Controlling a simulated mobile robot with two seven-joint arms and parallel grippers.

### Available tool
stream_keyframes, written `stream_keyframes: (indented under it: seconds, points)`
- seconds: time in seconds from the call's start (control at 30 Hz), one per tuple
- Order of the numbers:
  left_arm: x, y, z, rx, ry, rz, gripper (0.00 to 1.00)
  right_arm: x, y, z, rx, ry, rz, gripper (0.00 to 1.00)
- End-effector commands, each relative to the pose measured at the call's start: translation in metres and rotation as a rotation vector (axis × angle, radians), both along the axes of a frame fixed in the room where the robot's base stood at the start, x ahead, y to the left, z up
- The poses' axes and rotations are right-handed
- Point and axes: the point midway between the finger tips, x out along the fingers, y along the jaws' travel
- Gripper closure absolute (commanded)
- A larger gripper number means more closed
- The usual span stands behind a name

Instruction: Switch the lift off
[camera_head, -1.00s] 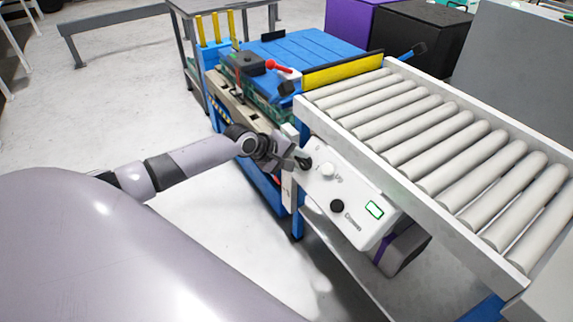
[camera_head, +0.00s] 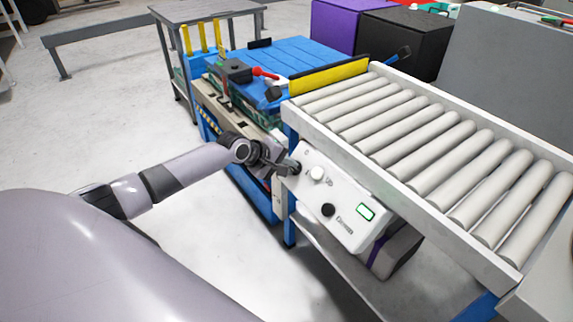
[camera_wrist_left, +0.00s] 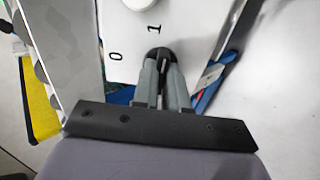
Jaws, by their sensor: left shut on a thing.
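The lift's white control panel (camera_head: 350,225) hangs on the side of the roller conveyor. A black rotary switch (camera_wrist_left: 160,52) sits at its upper left end, with the marks 0 and 1 printed beside it. My left gripper (camera_head: 286,168) reaches it from the left. In the left wrist view both fingers of the gripper (camera_wrist_left: 163,68) are closed around the switch. The fingers cover much of it, so I cannot tell which mark it points to. My right gripper is not in view.
The panel also carries a white button (camera_head: 318,174), a black knob (camera_head: 328,210) and a green-framed display (camera_head: 366,212). The roller conveyor (camera_head: 420,140) runs to the right. A blue lift platform (camera_head: 285,65) stands behind my left gripper. Open floor lies at left.

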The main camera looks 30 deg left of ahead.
Motion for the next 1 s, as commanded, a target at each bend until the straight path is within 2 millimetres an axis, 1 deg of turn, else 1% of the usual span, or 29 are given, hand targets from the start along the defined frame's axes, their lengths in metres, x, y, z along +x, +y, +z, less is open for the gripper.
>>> stream_keyframes:
  seconds: [0.03,0.23,1.0]
  points:
    - [0.002,-0.005,-0.001,-0.007,-0.007,-0.004,1.00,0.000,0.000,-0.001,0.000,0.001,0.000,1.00]
    - [0.002,-0.006,0.001,-0.017,-0.003,0.004,1.00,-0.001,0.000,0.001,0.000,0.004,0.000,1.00]
    - [0.002,-0.006,0.003,-0.209,0.074,0.186,1.00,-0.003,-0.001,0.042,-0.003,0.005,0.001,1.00]
